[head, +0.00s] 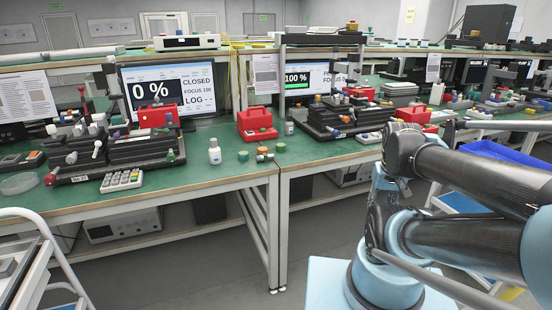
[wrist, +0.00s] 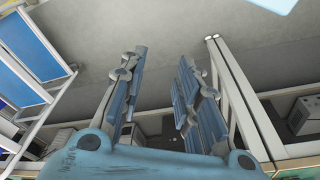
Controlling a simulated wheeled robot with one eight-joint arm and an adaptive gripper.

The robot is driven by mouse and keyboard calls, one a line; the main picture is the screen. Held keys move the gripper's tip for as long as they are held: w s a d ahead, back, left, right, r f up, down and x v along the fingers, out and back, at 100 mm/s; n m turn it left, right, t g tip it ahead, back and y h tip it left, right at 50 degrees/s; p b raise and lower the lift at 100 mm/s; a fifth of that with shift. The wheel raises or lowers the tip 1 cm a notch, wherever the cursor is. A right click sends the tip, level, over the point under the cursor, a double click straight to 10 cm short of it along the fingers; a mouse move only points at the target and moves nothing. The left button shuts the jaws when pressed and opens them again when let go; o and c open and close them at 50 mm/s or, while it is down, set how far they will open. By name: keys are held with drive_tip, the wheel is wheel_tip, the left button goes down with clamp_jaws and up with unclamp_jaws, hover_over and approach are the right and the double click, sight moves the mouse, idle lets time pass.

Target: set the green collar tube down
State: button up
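My gripper (wrist: 160,60) shows in the wrist view with its two blue-padded fingers apart. Only grey floor and bench framing show between them, and no tube is there. The head view shows my arm at the right, but not the fingertips. No green collar tube can be picked out for certain. Small green pieces lie on the bench in the head view: one green cap-like piece (head: 242,156), another green piece (head: 280,147), and a piece with green and orange (head: 263,150) between them. A green-ended part (head: 171,156) sits at the left rack. These are too small to identify.
The green-topped bench (head: 215,175) carries a white bottle (head: 215,152), a red case (head: 256,124), a keypad (head: 122,181) and black stepped racks (head: 145,147). One monitor (head: 168,90) reads 0 % CLOSED, another (head: 297,78) 100 %. A white cart (head: 30,285) stands front left.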

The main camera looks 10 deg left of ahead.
drive_tip(key=shift+d, duration=0.15)
drive_tip(key=w+a+r+m+y, duration=0.1)
drive_tip(key=w+a+r+m, duration=0.1)
drive_tip(key=w+a+r, duration=0.4)
wheel_tip(320, 180, up, 14)
drive_tip(key=m+g+y, duration=0.3)
drive_tip(key=m+g, duration=0.2)
drive_tip(key=m, duration=0.5)
hover_over(265, 154)
drive_tip(key=w+d, duration=0.3)
drive_tip(key=d, duration=0.3)
drive_tip(key=x, duration=1.1)
drive_tip(key=w+x, duration=0.1)
drive_tip(key=x, duration=0.5)
drive_tip(key=shift+d+f, duration=0.2)
